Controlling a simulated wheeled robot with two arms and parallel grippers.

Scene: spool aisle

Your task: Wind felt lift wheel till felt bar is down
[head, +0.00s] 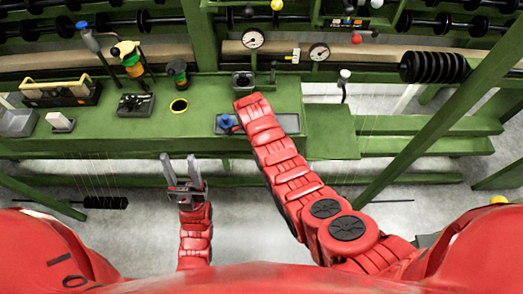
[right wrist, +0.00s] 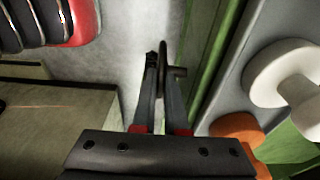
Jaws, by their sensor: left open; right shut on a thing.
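In the right wrist view, the fingers of my right gripper (right wrist: 162,100) are shut on a thin dark part that looks like the felt lift wheel (right wrist: 163,62), seen nearly edge-on with a short stub to its right. In the head view my right arm reaches to the green bench, and its forearm hides the right gripper and the wheel. My left gripper (head: 181,174) is open and empty in front of the bench, with its fingers pointing away from me. I cannot make out the felt bar in either view.
Two gauges (head: 253,39) stand behind. A green diagonal post (head: 440,115) stands to the right. In the right wrist view, a white spool-shaped part (right wrist: 285,75) is close to the right gripper.

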